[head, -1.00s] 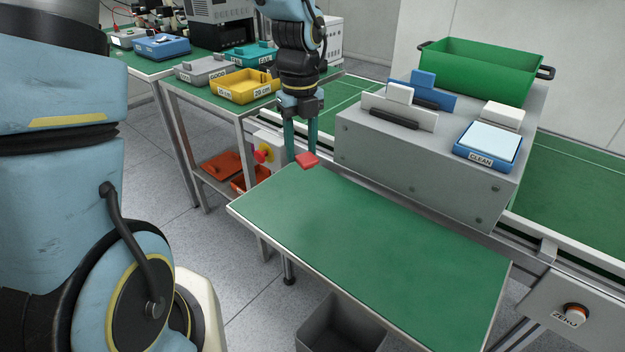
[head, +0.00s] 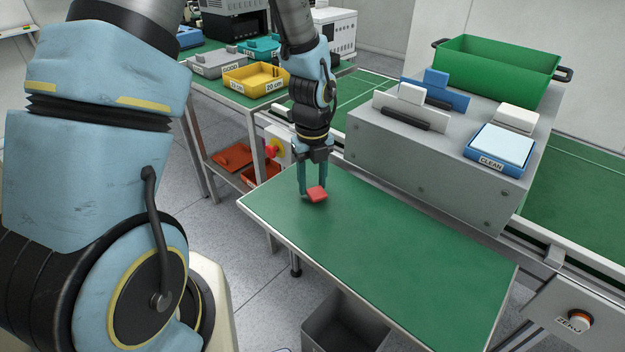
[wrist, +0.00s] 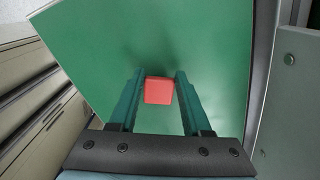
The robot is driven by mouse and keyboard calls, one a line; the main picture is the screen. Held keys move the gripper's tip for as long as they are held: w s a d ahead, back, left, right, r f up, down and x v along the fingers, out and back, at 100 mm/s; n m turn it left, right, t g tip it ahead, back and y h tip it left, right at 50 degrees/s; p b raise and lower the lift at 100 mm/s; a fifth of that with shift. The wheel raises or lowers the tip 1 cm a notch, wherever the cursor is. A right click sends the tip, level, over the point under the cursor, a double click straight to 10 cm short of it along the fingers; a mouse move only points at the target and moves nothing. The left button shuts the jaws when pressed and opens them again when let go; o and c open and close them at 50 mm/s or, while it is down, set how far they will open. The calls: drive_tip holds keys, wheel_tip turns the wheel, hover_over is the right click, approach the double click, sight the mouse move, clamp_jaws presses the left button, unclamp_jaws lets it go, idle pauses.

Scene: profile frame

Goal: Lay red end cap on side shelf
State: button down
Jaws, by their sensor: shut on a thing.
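The red end cap (head: 317,194) is a small red block at the tips of my gripper (head: 312,192). My gripper is shut on it, with one teal finger on each side. The wrist view also shows the red end cap (wrist: 159,90) between the fingertips. The side shelf (head: 390,245) is a green-topped table below the gripper. The cap is over the shelf's far left part, low and close to the surface; I cannot tell whether it touches.
A grey box housing (head: 430,165) stands behind the shelf, bearing a blue CLEAN tray (head: 500,150) and a green bin (head: 497,72). A grey bin (head: 345,325) stands on the floor below the front edge. The rest of the shelf top is clear.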

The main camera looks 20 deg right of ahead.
drive_tip(key=shift+f, duration=0.1)
drive_tip(key=shift+c, duration=1.8)
unclamp_jaws()
wheel_tip(320, 180, up, 12)
drive_tip(key=b, duration=0.1)
drive_tip(key=shift+b, duration=0.4)
drive_tip(key=s+a+n+t, duration=0.1)
drive_tip(key=a+n, duration=2.4)
drive_tip(key=n, duration=0.8)
drive_tip(key=shift+n+t, duration=0.3)
drive_tip(key=shift+n, duration=0.1)
